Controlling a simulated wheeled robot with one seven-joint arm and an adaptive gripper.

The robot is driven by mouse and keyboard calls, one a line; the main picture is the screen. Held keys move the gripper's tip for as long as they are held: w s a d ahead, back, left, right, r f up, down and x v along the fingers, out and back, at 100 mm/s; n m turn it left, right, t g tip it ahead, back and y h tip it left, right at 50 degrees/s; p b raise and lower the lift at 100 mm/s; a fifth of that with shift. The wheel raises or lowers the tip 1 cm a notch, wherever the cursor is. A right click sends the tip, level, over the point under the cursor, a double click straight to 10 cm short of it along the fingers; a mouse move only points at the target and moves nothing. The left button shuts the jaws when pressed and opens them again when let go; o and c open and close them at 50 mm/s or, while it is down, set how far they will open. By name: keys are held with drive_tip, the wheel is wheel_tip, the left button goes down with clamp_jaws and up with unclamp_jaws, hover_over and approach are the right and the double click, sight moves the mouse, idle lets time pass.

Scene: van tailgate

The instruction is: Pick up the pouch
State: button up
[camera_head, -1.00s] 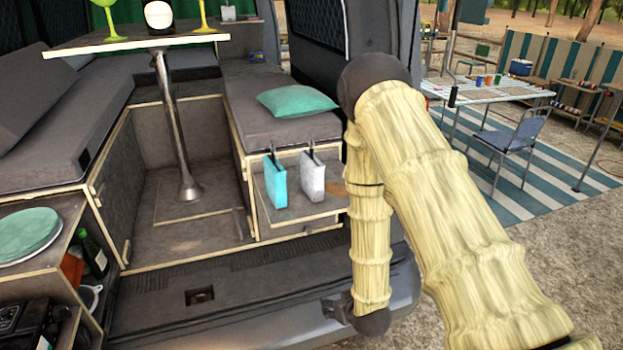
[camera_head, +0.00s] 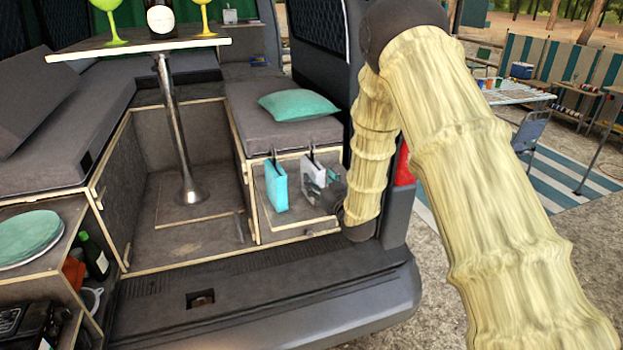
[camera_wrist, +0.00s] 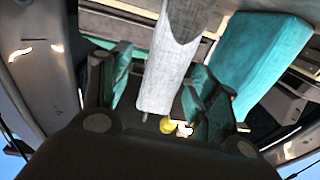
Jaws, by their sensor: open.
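Two pouches hang side by side from the bench front in the van: a teal pouch (camera_head: 276,186) on the left and a light grey pouch (camera_head: 307,177) on the right. My gripper (camera_head: 322,186) is at the grey pouch, partly covering its lower right side. In the wrist view, the grey pouch (camera_wrist: 172,55) stands between the two teal-padded fingers of my open gripper (camera_wrist: 160,67). The teal pouch (camera_wrist: 255,62) is outside the fingers, to the right. I cannot tell whether either finger touches the grey pouch.
The bench (camera_head: 262,115) with a green pillow (camera_head: 298,105) is above the pouches. A pedestal table (camera_head: 110,46) with a bottle and goblets stands to the left. The van's bumper (camera_head: 350,300) lies below, and its door pillar is close on the right.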

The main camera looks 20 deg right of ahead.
sight(309, 165)
drive_tip(key=shift+w+a+r+p, duration=0.1)
drive_tip(key=shift+w+a+p, duration=0.1)
drive_tip(key=shift+w+p, duration=0.7)
drive_tip(key=shift+w+a+r+p, duration=0.15)
drive_tip(key=shift+w+p, duration=0.35)
drive_tip(key=shift+w, duration=0.8)
drive_tip(key=shift+w+a+f, duration=0.1)
drive_tip(key=shift+w+f, duration=0.05)
drive_tip(key=shift+w, duration=0.5)
drive_tip(key=c, duration=1.2)
